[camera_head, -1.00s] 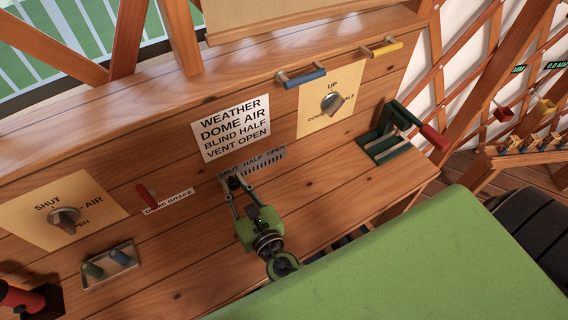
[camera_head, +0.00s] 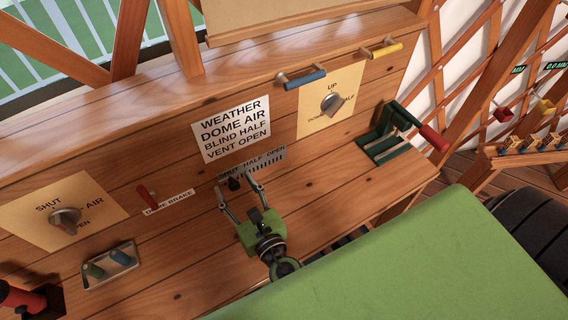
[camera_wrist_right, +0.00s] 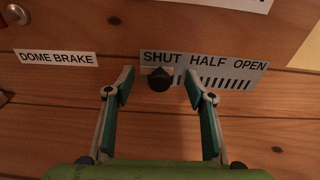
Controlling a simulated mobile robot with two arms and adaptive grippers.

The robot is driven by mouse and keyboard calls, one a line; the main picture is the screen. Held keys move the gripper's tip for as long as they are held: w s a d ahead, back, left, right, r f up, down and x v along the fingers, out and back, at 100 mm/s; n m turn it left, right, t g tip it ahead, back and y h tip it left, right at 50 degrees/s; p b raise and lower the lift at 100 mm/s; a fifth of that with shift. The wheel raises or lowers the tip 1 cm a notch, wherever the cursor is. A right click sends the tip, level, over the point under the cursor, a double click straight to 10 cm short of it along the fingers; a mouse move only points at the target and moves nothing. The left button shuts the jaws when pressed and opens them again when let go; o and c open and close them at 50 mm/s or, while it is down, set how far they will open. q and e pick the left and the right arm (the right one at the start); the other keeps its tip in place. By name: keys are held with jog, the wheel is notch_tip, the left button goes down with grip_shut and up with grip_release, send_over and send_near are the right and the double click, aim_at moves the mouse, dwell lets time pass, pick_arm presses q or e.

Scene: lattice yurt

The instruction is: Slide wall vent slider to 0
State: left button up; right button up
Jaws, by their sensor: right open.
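The wall vent slider is a small black knob (camera_wrist_right: 160,80) on a plate (camera_wrist_right: 225,72) marked SHUT, HALF, OPEN. In the right wrist view the knob sits at the SHUT end, left of the row of dark slots. In the head view the knob (camera_head: 234,184) shows under the SHUT end of the plate (camera_head: 268,161). My right gripper (camera_head: 236,186) is open, its fingers spread. In the right wrist view its fingertips (camera_wrist_right: 158,76) lie to either side of the knob with gaps, and I see no contact. My left gripper is not in view.
A weather sign (camera_head: 232,130) hangs above the plate. A dome brake lever (camera_head: 147,198) and an air dial (camera_head: 66,221) are to the left. A blind dial (camera_head: 332,103) and a red-handled green crank (camera_head: 385,140) are to the right. The panel below the slider is bare wood.

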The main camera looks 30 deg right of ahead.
jog(key=s+r+p, duration=0.1)
jog(key=s+r, duration=0.1)
jog(key=s, duration=0.4)
jog(key=shift+d+r, duration=0.2)
jog(key=shift+r, duration=0.05)
jog(key=shift+w, duration=0.1)
dwell(0.5)
